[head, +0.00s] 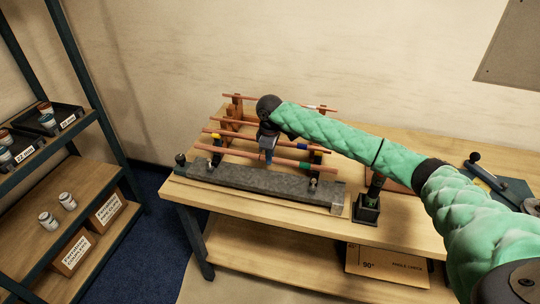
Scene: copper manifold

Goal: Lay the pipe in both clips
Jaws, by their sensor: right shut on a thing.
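Several copper pipes lie across a wooden rack (236,108) on the workbench. The front pipe (240,151), with a green band near its right end, runs above a long grey stone-like slab (255,180). Two small dark supports that look like the clips stand at the slab, a left one (216,158) and a right one (314,184). My right gripper (268,157) points down from above and is shut on the front pipe near its middle. Whether the pipe sits in either clip or just above it is too small to tell. My left gripper is out of view.
A dark stand (367,206) is on the bench to the right of the slab. A blue-handled tool (482,170) lies farther right. A shelf unit (75,170) with jars and boxes stands at left. A cardboard box (388,266) is on the lower shelf.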

